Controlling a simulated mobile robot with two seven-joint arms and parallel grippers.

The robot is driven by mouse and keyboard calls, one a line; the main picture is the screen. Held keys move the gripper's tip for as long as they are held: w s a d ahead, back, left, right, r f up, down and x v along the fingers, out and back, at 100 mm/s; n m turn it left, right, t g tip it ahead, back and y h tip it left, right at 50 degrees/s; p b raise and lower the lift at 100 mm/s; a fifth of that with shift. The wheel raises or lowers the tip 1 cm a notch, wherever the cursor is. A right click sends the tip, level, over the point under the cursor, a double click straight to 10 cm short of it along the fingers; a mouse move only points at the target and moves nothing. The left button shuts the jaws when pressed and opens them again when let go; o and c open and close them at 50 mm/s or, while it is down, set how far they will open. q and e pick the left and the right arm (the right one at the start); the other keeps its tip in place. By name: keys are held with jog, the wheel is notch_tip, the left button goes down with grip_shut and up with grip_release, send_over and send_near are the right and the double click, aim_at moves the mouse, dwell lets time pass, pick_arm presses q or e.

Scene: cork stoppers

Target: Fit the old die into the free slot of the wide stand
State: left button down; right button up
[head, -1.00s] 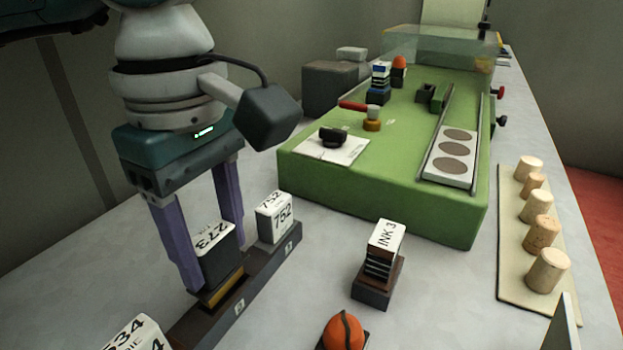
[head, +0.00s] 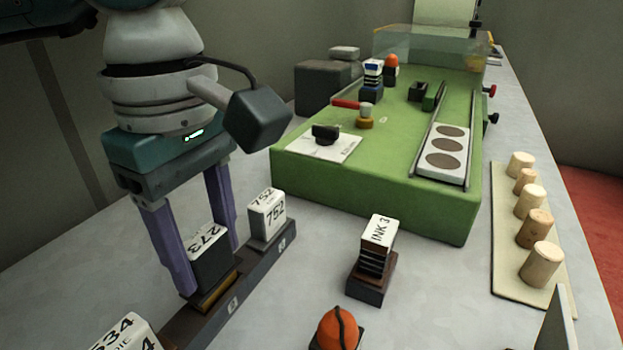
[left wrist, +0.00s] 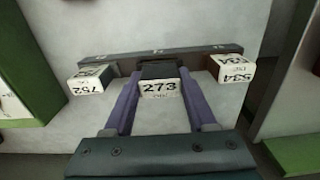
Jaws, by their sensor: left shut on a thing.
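My left gripper (head: 211,266) points down and is shut on the die marked 273 (head: 211,255), one purple finger on each side of it. The die has a white top and a dark body. It stands at the middle place of the long dark wide stand (head: 262,262), between the white dies marked 752 (head: 267,215) and 534 (head: 124,336). A brass-coloured strip shows at its foot; I cannot tell if it is fully seated. The left wrist view shows the 273 die (left wrist: 159,88) between the fingers, with the stand (left wrist: 205,52) behind. My right gripper is not in view.
An INK 3 block (head: 378,234) on a dark base and an orange ball-like thing (head: 338,328) stand right of the stand. A green machine (head: 380,205) stands behind. Several corks (head: 533,228) stand on a pale board at the right. Grey tabletop lies between.

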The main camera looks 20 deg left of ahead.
pick_arm(q)
jog(key=shift+f+b, duration=0.65)
jog(key=shift+b, duration=0.1)
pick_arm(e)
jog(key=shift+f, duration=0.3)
pick_arm(q)
jog(key=shift+s+d+f, duration=0.1)
jog(key=shift+d+f, duration=0.05)
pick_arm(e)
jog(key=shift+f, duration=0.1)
